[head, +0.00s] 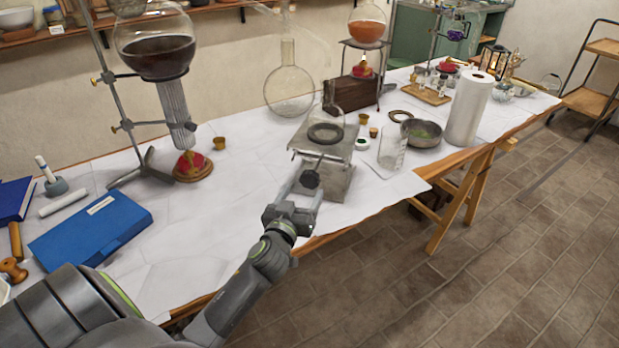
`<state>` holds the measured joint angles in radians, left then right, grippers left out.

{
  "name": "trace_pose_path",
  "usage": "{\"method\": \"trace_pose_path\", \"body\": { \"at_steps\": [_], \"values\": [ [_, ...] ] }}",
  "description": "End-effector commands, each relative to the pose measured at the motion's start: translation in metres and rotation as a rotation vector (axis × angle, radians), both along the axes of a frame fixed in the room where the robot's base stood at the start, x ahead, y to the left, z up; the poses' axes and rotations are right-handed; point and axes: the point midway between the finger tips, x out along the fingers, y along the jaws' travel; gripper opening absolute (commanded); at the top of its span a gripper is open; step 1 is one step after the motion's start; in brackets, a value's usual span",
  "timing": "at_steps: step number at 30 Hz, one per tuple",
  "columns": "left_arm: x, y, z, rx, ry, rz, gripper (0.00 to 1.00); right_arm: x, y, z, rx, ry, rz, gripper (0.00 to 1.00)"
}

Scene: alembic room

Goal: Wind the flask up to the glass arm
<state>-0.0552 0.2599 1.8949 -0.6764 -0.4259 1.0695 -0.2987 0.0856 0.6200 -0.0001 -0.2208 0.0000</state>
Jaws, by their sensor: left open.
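A lab jack (335,183) with a metal top plate and a black knob (310,179) on its front stands near the table's front edge. A dark ring (325,133) lies on its plate, and a small clear flask (331,112) appears to sit in it. The flask is faint, and its contact with any glass above cannot be told. A thin clear glass arm (285,18) runs near the top edge, above a large clear round flask (290,92). My left gripper (305,190) is open, its fingers at the knob; contact is unclear. My right gripper is out of view.
A dark-filled glass vessel (158,55) on a stand (111,90) is at left, over a burner (192,165). A beaker (391,150), a metal bowl (421,134) and a paper roll (468,108) stand right of the jack. Bare white tabletop lies left of it.

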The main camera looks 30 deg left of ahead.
Motion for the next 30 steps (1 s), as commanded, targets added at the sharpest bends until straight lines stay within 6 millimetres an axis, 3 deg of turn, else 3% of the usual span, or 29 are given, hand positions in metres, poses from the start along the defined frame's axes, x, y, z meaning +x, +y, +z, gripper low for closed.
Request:
{"method": "trace_pose_path", "body": {
  "at_steps": [3, 9, 15, 24, 30],
  "values": [
    [0.023, 0.006, 0.001, 0.002, 0.0, 0.0, 0.7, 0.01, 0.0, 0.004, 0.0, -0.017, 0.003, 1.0],
    [0.051, 0.014, 0.001, 0.0, -0.001, 0.0, 0.7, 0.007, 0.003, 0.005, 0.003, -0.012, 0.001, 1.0],
    [0.063, 0.018, 0.0, 0.001, 0.0, 0.0, 0.7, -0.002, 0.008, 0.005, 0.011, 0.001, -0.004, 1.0],
    [0.065, 0.018, 0.0, 0.0, 0.0, 0.0, 0.7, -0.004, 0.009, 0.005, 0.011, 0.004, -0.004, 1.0],
    [0.065, 0.018, 0.0, 0.0, 0.0, 0.0, 0.46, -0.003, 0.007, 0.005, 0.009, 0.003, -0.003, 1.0]
  ]
}}
